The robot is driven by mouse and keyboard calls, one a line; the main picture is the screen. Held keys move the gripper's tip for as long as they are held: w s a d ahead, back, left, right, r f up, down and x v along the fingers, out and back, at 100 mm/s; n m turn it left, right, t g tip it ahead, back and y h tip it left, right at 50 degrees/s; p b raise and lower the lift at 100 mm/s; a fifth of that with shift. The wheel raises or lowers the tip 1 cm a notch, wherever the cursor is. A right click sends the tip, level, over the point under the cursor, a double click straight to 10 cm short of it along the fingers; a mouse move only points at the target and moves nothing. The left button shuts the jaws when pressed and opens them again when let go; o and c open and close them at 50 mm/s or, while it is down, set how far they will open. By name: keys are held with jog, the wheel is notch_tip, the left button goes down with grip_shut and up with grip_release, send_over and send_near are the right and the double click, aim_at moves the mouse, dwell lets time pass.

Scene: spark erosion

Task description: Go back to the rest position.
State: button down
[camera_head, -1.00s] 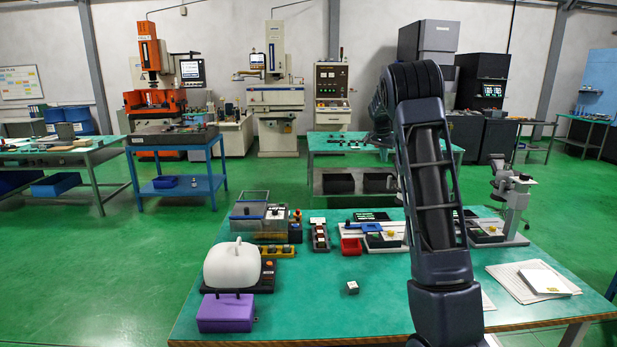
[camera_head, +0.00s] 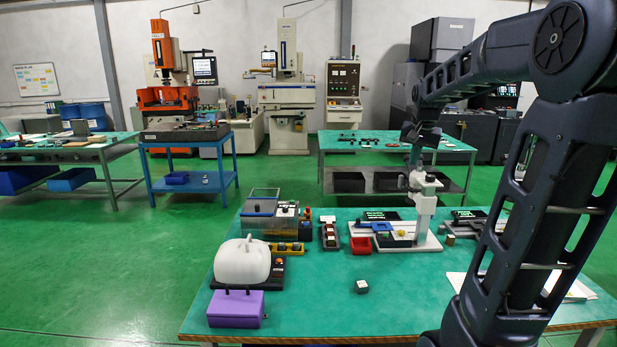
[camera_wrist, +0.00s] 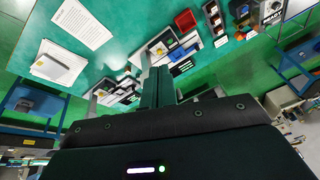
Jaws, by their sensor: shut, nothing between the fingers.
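In the head view my arm rises at the right, bends at a high elbow and reaches back to the left. My gripper (camera_head: 417,150) hangs at the arm's end, small and dark, above the far part of the green bench (camera_head: 310,290). In the wrist view the fingers of my gripper (camera_wrist: 155,80) lie close together, shut with nothing between them. They are well clear of the things on the bench. A white upright stand (camera_head: 424,205) shows just below my gripper in the head view; the exact gap cannot be told.
On the bench are a purple box (camera_head: 235,308), a white rounded shell (camera_head: 241,262), a small cube (camera_head: 361,286) and a red tray (camera_head: 360,245). Papers (camera_wrist: 83,23) lie on it too. My arm hides part of the bench's right side. Green floor (camera_head: 110,260) is open at left.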

jog(key=s+a+f+n, duration=0.1)
jog(key=s+f, duration=0.1)
jog(key=s, duration=0.6)
jog(key=s+a+f+n, duration=0.2)
jog(key=s+f, duration=0.1)
jog(key=s, duration=0.6)
jog(key=s+a+f+n, duration=0.1)
jog(key=s+f, duration=0.2)
jog(key=s, duration=0.5)
jog(key=shift+s+a+n+t, duration=0.25)
jog(key=shift+a+n+t, duration=0.05)
jog(key=shift+a+t, duration=0.1)
